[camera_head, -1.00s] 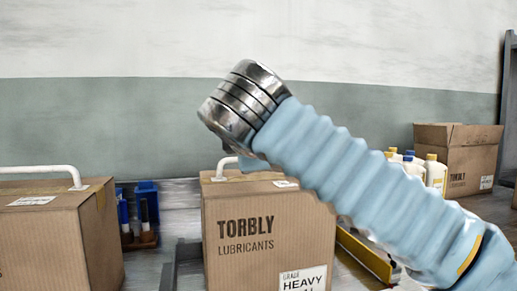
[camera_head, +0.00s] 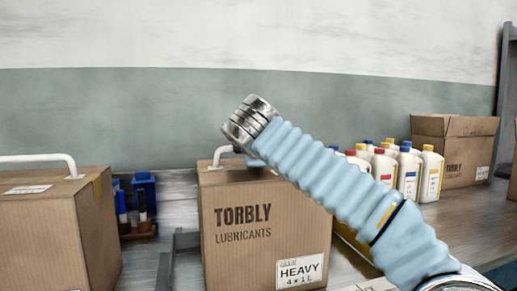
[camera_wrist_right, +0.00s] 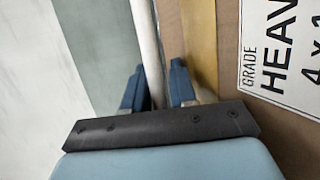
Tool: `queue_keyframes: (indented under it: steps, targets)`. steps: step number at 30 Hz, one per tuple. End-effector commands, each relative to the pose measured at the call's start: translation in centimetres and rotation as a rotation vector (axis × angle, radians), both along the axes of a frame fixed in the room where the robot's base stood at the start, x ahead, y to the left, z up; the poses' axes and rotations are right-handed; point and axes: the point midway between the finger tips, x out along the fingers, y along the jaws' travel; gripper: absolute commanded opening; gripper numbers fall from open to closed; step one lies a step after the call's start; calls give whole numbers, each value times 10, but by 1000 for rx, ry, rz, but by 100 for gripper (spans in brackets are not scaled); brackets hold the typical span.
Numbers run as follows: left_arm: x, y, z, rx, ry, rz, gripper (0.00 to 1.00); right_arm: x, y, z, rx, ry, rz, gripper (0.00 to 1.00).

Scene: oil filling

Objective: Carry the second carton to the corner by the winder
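A brown TORBLY carton (camera_head: 243,258) with a white top handle (camera_head: 220,153) stands in the middle of the head view. Another brown carton (camera_head: 45,240) with a white handle stands at the left. The pictures do not show which is the second carton. My right arm reaches in from the right over the middle carton, hiding part of its top. In the right wrist view my right gripper (camera_wrist_right: 158,90) is open, its two blue fingers on either side of a white handle bar (camera_wrist_right: 147,45). The carton's label (camera_wrist_right: 283,50) shows beside it. My left gripper is out of view.
Several white bottles (camera_head: 408,172) with coloured caps stand behind my right arm. An open TORBLY carton (camera_head: 462,150) stands at the back right. A blue holder (camera_head: 144,195) stands between the two front cartons. The winder is not identifiable.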

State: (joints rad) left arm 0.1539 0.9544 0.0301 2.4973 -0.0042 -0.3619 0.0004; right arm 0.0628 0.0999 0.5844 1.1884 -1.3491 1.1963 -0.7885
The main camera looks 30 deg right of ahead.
Motion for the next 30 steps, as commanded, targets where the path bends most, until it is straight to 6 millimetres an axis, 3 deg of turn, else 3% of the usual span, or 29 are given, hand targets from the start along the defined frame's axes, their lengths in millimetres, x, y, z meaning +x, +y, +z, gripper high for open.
queue_keyframes:
  steps: [5,11,30]
  targets:
    - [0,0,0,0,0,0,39,0,0,0,0,0,0,26]
    - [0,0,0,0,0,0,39,0,0,0,0,0,0,0]
    - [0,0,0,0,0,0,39,0,1,-1,1,2,0,0]
